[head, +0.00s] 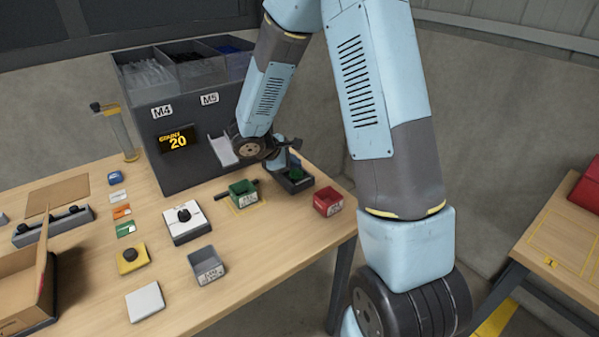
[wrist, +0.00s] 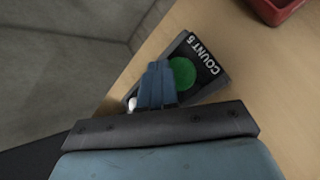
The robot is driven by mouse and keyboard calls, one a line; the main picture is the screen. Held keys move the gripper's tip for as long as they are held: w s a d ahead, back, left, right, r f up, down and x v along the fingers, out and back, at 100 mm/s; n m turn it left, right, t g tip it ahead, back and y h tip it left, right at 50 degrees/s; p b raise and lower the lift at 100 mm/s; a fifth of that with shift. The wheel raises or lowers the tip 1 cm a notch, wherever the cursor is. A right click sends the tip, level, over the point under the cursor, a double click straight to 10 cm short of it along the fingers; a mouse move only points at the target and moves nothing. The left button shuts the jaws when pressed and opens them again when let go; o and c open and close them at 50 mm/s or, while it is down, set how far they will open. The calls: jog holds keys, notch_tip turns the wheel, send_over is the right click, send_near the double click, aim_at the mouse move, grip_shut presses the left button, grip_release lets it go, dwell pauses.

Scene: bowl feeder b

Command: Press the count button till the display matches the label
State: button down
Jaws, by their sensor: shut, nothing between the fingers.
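The count button is a round green button (wrist: 181,73) on a dark box (wrist: 207,88) whose white lettering looks like "COUNT 5"; the last character is hard to read. In the head view the dark count box (head: 295,184) stands near the table's right edge. My gripper (wrist: 157,84) is shut and empty, its blue fingers over the button's left side. Contact cannot be told. In the head view my gripper (head: 279,160) is partly hidden. Small bin labels are unreadable.
A dark feeder (head: 190,178) with M4 and M5 compartments stands behind. A green bin (head: 243,194) and a red bin (head: 328,202) flank the count box. A white box with a black knob (head: 187,223) and a grey bin (head: 206,265) are nearer. The front right tabletop is clear.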

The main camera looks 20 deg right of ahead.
aim_at(294, 174)
jog(key=shift+s+f, duration=0.1)
jog(key=shift+s+f, duration=0.1)
jog(key=shift+f, duration=0.15)
jog(key=shift+f, duration=0.4)
dwell(1.0)
jog(key=shift+r, duration=0.85)
jog(key=shift+r, duration=2.5)
